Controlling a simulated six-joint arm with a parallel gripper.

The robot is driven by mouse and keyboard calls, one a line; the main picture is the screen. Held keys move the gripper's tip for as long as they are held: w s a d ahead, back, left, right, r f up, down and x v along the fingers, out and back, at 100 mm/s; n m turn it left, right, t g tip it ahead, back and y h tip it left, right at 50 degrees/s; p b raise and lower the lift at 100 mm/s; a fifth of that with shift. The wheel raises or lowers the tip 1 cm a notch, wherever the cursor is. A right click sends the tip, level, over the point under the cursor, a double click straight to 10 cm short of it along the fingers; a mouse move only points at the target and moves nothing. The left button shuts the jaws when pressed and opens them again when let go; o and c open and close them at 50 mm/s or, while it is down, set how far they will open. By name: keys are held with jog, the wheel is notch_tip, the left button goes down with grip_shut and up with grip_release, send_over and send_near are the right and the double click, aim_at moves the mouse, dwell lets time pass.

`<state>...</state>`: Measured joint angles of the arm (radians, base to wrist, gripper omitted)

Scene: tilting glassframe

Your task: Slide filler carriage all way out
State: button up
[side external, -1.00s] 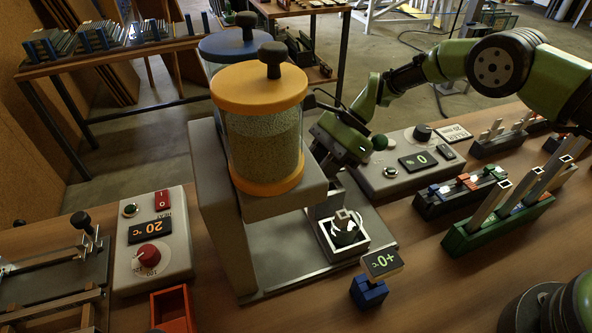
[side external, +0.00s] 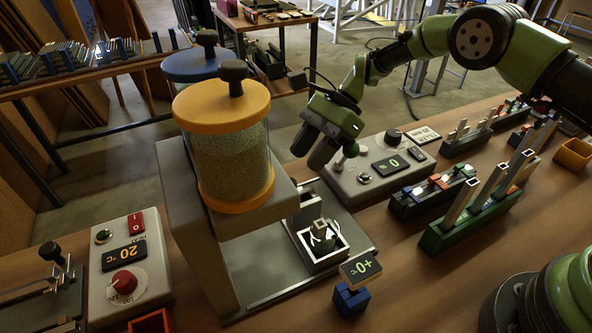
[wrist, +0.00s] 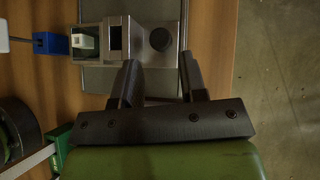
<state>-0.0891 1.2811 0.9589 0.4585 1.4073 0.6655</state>
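The filler is a grey stand (side external: 190,232) bearing clear jars of granules, one with an orange lid (side external: 222,106) and one with a blue lid behind it. Under its head, the grey filler carriage (side external: 303,216) sits on the flat base plate (side external: 268,285), with a white-rimmed square holder (side external: 320,248) at its near end. In the wrist view, the carriage (wrist: 128,38) shows a dark round knob (wrist: 160,40). My gripper (side external: 310,148) is above and behind the carriage, its two dark fingers apart and empty. In the wrist view, the gripper (wrist: 160,66) has its fingertips beside the knob, with a gap between them.
A control box (side external: 385,165) with a dial and display stands right of the gripper. A small display on a blue block (side external: 350,299) stands in front of the carriage. Racks (side external: 470,225) stand at right, and a heater box (side external: 130,260) at left.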

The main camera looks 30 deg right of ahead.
jog(key=v, duration=0.4)
jog(key=shift+o, duration=0.2)
